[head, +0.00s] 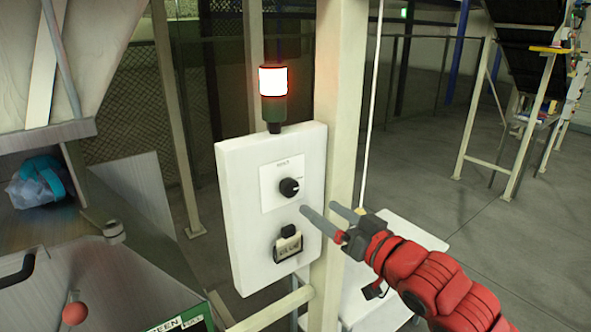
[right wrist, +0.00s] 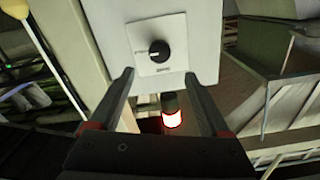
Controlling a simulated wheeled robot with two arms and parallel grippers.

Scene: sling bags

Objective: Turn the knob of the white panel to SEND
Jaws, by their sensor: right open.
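The white panel (head: 240,235) is fixed upright to a pale post. A black round knob (head: 289,187) sits on a white plate in its upper half, with small lettering too blurred to read. In the right wrist view, the knob (right wrist: 159,51) shows a pale pointer line and lies ahead of the fingertips, between them in the picture. My right gripper (head: 324,217) is open and empty, to the right of and below the knob, apart from it. Its two fingers also show in the right wrist view (right wrist: 157,85). My left gripper is not in view.
A lit signal lamp (head: 273,81) stands on top of the panel. A dark switch-like unit (head: 288,244) is below the knob. The pale post (head: 340,110) rises behind the panel. A metal chute with a blue bag (head: 40,180) is at left. Open floor lies at right.

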